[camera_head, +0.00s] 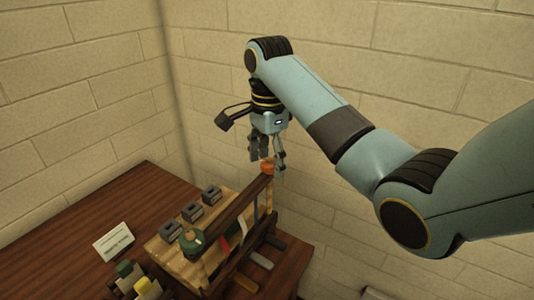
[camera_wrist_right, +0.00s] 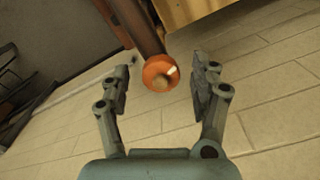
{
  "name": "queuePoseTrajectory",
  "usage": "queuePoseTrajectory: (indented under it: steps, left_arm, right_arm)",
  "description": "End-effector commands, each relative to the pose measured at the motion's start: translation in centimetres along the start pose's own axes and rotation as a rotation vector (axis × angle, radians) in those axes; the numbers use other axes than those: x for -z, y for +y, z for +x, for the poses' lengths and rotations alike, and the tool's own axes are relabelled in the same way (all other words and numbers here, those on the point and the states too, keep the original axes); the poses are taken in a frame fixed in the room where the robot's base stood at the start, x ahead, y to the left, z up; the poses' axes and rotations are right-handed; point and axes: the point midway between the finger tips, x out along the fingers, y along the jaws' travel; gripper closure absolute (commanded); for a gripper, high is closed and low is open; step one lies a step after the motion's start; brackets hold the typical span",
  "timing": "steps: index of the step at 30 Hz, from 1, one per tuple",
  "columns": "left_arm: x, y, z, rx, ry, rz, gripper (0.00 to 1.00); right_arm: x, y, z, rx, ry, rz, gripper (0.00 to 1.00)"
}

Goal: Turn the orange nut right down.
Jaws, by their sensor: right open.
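The orange nut (camera_head: 267,167) sits at the top of the far end of a wooden rail (camera_head: 240,218). In the wrist view the right gripper's two fingers (camera_wrist_right: 160,82) are apart, one on each side of the nut, with a gap on both sides. It holds nothing. My left gripper is in neither view.
A green knob (camera_head: 192,241) stands at the rail's near end. Several dark grey blocks (camera_head: 191,212) sit on the light wooden board. Green and yellow items (camera_head: 143,287) are at the front. A brick wall is close behind.

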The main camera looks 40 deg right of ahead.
Motion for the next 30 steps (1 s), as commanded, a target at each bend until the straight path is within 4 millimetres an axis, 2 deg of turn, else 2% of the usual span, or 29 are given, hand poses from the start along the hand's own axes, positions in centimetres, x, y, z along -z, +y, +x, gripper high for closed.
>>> queuePoseTrajectory:
  steps: [3,7,15,20,30]
  left_arm:
    - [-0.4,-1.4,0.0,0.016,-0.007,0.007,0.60]
    - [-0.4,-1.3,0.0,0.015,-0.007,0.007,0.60]
    - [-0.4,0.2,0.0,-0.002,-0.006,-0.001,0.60]
    - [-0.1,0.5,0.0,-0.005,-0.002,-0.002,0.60]
    - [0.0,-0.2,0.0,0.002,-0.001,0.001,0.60]
  right_arm:
    - [0.0,0.1,0.1,0.001,0.001,0.001,0.37]
    - [0.0,0.0,0.1,0.001,0.001,0.000,0.37]
    - [0.0,0.0,0.1,0.000,0.001,0.000,0.73]
    - [0.0,0.0,0.1,0.001,0.001,0.000,0.93]
    - [0.1,0.0,0.1,0.001,0.003,-0.053,0.93]
